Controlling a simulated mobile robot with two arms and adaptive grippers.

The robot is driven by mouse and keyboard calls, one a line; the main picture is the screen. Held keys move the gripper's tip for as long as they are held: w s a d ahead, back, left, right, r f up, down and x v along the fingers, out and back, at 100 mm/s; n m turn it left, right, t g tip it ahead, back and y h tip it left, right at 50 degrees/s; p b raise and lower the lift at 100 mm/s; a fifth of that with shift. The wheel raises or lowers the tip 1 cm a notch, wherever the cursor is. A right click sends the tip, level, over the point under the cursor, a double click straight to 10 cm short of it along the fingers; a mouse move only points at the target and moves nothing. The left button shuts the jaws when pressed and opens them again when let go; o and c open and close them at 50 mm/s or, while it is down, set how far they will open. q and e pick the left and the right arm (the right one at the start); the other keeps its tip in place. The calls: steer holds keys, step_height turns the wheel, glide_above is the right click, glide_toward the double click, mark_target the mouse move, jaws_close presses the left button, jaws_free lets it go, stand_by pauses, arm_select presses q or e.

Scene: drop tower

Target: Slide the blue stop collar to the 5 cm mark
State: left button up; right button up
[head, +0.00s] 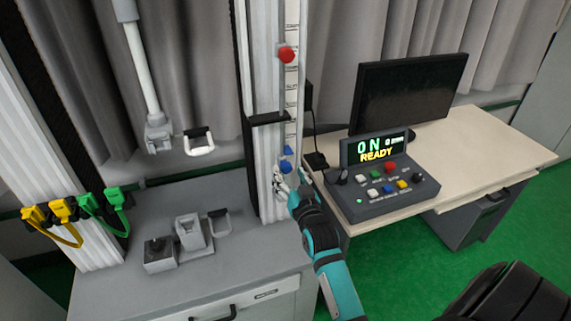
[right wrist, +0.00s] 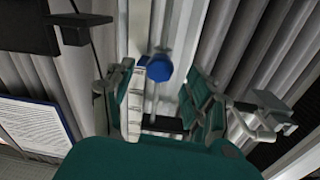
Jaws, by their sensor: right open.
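The blue stop collar (head: 285,165) is low on the tower's rail, beside a white scale strip (head: 291,100) with dark marks; its numbers are too small to read. In the right wrist view its round blue knob (right wrist: 159,69) shows between the fingers. My right gripper (head: 284,184) is just below the collar in the head view, its arm coming from the lower right. In the right wrist view the gripper (right wrist: 164,100) is open, one finger on each side of the knob, with visible gaps.
A red knob (head: 286,55) sits higher on the rail. A black bracket (head: 267,118) juts from the tower. A control box (head: 382,185) reading READY and a dark monitor (head: 408,92) stand on the desk at right. Grey blocks (head: 190,232) are on the left cabinet.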

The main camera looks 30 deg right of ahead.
mark_target(287, 171)
steer(key=x, duration=0.4)
steer(key=shift+w, duration=0.1)
steer(key=shift+c, duration=0.4)
jaws_close()
